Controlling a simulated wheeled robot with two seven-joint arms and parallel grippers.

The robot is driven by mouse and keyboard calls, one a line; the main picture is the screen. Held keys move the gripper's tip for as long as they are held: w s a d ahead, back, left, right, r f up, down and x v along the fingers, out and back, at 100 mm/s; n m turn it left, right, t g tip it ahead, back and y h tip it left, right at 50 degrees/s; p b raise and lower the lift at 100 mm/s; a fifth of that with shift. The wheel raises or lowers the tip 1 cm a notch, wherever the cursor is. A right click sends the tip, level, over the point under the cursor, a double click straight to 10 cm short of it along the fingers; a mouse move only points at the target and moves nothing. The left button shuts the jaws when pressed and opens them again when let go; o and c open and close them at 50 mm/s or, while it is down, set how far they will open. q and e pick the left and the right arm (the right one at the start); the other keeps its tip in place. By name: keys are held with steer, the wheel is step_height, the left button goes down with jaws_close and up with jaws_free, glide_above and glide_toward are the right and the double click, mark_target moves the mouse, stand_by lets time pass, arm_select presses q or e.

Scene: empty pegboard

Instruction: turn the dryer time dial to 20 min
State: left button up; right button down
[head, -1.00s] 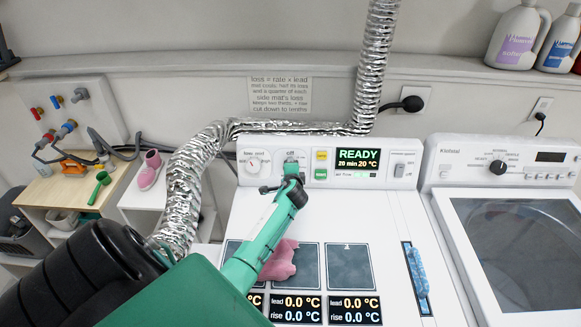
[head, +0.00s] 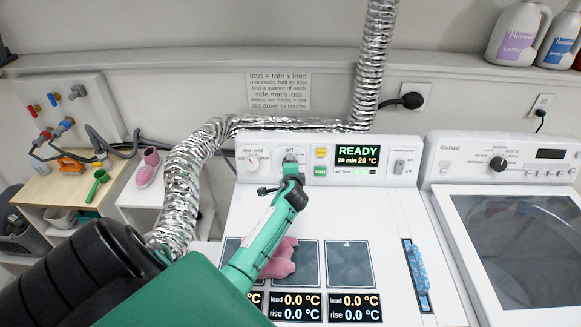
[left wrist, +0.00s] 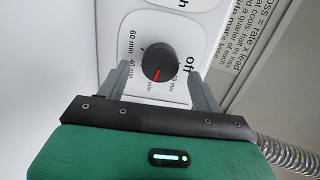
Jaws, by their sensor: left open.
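The dryer time dial (left wrist: 157,62) is a round black knob with a red pointer, seen in the left wrist view. Its pointer aims down in that view, toward a "min" label whose number I cannot read. The labels "60 min", "40 min" and "off" show around it. My left gripper (left wrist: 156,76) is open, with one finger on each side of the dial and visible gaps to it. In the head view my left gripper (head: 290,163) is at the panel and mostly hides the dial. The dryer display (head: 357,155) reads READY, 20 min, 20 °C. My right gripper is not in view.
Yellow and green buttons (head: 320,162) sit right of the dial, and another dial (head: 253,160) sits left of it. A pink object (head: 281,259) lies on the dryer top under my arm. A silver duct (head: 185,185) runs at the left; a washer (head: 505,170) stands right.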

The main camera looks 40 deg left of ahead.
arm_select(q)
steer(key=b+v, duration=0.2)
steer(key=v, duration=0.8)
steer(key=shift+s+d+r+b, duration=0.15)
steer(key=shift+s+d+b, duration=0.1)
steer(key=shift+b, duration=0.1)
